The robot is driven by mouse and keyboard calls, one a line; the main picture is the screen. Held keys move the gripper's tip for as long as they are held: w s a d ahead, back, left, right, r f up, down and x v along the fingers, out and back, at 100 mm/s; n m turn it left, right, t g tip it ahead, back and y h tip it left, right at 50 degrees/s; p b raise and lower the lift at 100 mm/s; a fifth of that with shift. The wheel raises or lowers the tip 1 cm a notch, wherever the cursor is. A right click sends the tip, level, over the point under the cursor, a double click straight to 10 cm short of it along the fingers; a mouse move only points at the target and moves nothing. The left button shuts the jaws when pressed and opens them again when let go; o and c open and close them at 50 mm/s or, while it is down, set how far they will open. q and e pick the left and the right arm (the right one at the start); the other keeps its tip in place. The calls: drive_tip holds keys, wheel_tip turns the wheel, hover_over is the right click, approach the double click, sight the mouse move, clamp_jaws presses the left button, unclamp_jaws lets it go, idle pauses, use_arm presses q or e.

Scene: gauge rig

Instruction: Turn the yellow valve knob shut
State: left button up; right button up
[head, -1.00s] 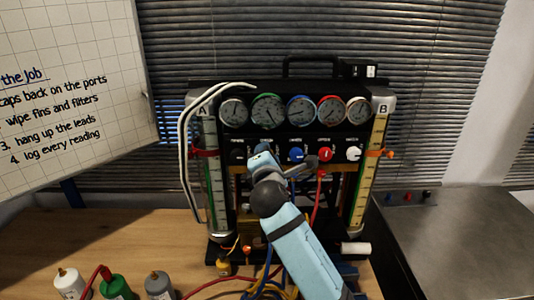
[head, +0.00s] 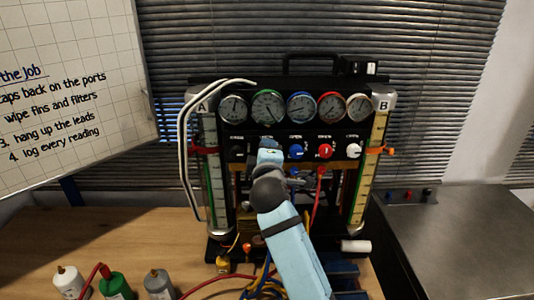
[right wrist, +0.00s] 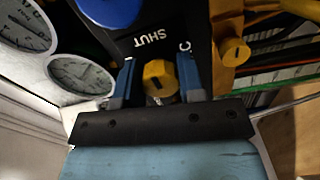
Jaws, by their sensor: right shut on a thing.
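The yellow valve knob (right wrist: 160,78) shows in the right wrist view, between the two blue fingers of my right gripper (right wrist: 156,80). The gripper is shut on it. The word SHUT is printed on the black panel (right wrist: 175,45) close to the knob. In the head view my right gripper (head: 268,150) is at the knob row, left of the blue knob (head: 296,152), and hides the yellow knob. My left gripper is not in view.
The red knob (head: 325,151) and white knob (head: 353,151) sit farther right, below a row of gauges (head: 301,107). White hoses (head: 186,150) hang at the rig's left. Bottles (head: 115,287) stand on the bench at front left.

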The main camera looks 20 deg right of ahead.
idle(0.5)
drive_tip(key=o, duration=0.9)
